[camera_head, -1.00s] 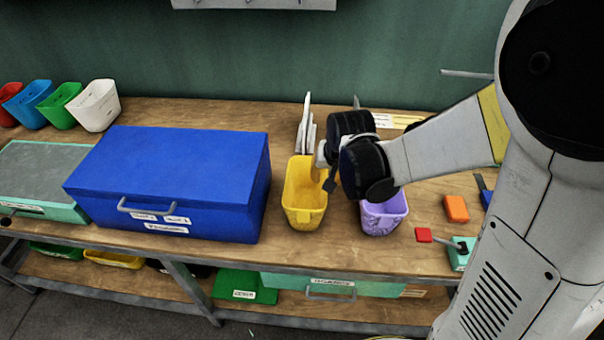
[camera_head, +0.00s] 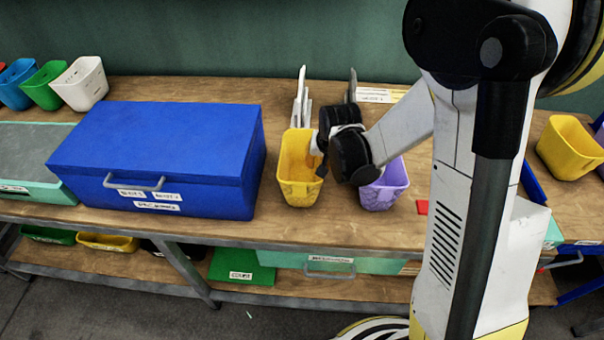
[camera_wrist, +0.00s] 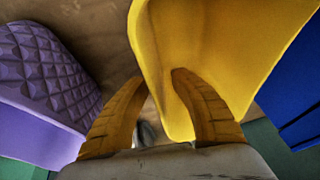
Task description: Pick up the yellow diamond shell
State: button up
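The yellow diamond shell (camera_head: 297,178) is an open-topped yellow cup. It stands upright on the bench between the blue box and the purple shell (camera_head: 384,190). My gripper (camera_head: 320,164) is at its right rim, fingers pointing down. In the wrist view the yellow shell (camera_wrist: 215,40) fills the upper middle and right. My gripper's two orange-yellow fingers (camera_wrist: 158,80) are apart. The right finger overlaps the yellow shell, and the left finger is in the gap towards the purple shell (camera_wrist: 45,65). The yellow wall's edge runs between them; contact cannot be told.
The blue box (camera_head: 160,150) is close on the left of the yellow shell. Thin upright white plates (camera_head: 301,105) stand behind it. A red block (camera_head: 422,207) lies to the right. Another yellow container (camera_head: 568,150) is at the far right. Bench in front is clear.

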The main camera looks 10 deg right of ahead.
jog(key=shift+f+b, duration=0.25)
jog(key=shift+b, duration=0.1)
dwell(0.3)
jog(key=shift+c, duration=0.4)
grip_shut()
